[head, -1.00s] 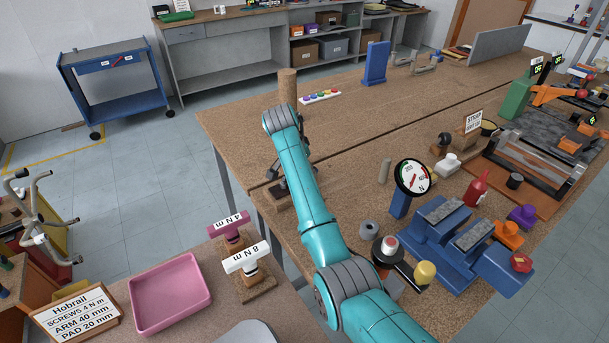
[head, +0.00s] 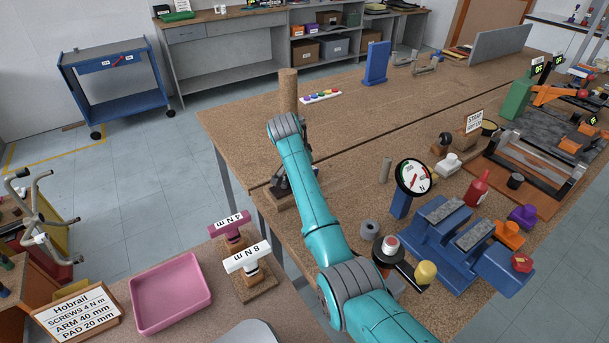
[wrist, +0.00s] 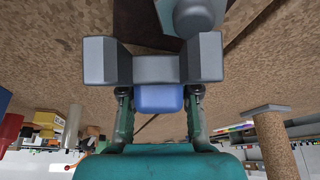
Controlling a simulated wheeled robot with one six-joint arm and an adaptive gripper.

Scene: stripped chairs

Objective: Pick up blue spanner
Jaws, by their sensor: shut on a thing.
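In the head view my gripper (head: 280,187) is dark and points down beside a small brown block (head: 284,202) near the left edge of the long bench. The spanner cannot be made out there. A grey rounded shape (wrist: 194,16) lies just beyond the fingertips in the wrist view.
A purple tool (head: 230,225) and a white tool (head: 247,257) stand on the near table by a pink tray (head: 170,292). A wooden post (head: 288,91) rises behind my arm. A blue fixture (head: 440,238) and a dial (head: 413,177) stand right of my arm.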

